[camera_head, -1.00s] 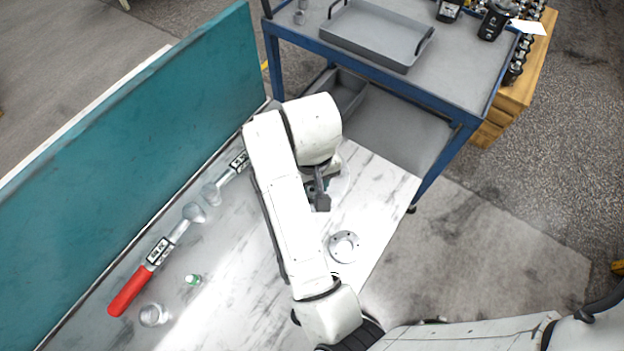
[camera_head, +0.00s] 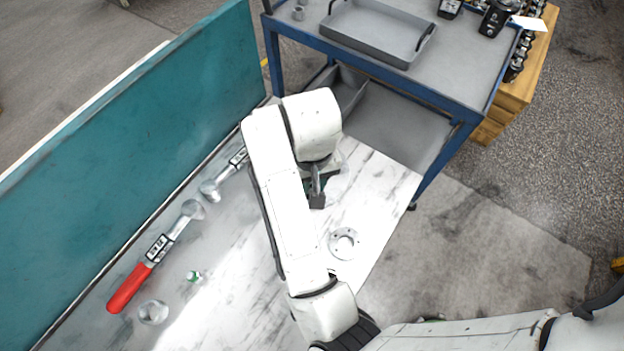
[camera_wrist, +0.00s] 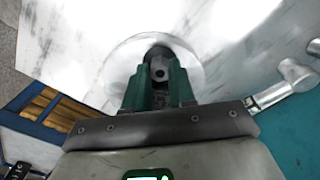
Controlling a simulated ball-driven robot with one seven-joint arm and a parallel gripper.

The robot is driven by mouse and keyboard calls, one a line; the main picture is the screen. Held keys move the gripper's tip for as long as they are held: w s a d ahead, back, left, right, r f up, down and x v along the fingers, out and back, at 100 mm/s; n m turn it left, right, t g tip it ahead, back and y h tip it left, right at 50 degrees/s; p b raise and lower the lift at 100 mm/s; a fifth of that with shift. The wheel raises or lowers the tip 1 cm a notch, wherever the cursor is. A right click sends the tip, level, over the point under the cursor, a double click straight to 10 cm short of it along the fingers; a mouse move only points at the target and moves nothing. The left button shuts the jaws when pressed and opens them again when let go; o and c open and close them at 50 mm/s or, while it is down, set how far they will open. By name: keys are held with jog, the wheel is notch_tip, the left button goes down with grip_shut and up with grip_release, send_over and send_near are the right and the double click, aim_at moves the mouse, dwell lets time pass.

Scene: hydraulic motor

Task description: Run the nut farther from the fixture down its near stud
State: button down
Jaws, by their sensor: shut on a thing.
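My gripper (camera_head: 317,196) is low over the white bench, partly hidden by my arm in the head view. In the wrist view, its two green fingers (camera_wrist: 158,74) are closed on a small dark grey part (camera_wrist: 159,68), which looks like the nut. The fingers hide most of it, and its thread and the stud cannot be made out. A pale round disc (camera_wrist: 197,68) lies around and below the fingertips. Its edge also shows beside the gripper in the head view (camera_head: 343,178). I cannot tell the fixture or the other nut apart here.
A flanged ring (camera_head: 344,243) lies on the bench near its right edge. A red-handled wrench (camera_head: 130,287), a clear round piece (camera_head: 153,313) and a small green-and-white item (camera_head: 194,276) lie at left. A teal panel (camera_head: 130,150) borders the bench; a blue cart (camera_head: 450,95) stands behind.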

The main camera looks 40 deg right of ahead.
jog(key=m+b, duration=0.1)
jog(key=m, duration=0.2)
jog(key=shift+f+m, duration=0.15)
jog(key=shift+m, duration=0.15)
jog(key=shift+m+b, duration=0.4)
jog(key=shift+m, duration=0.1)
jog(key=shift+m+b, duration=0.6)
jog(key=shift+m, duration=0.1)
jog(key=m+b, duration=0.1)
jog(key=m, duration=0.2)
jog(key=c, duration=1.2)
grip_release()
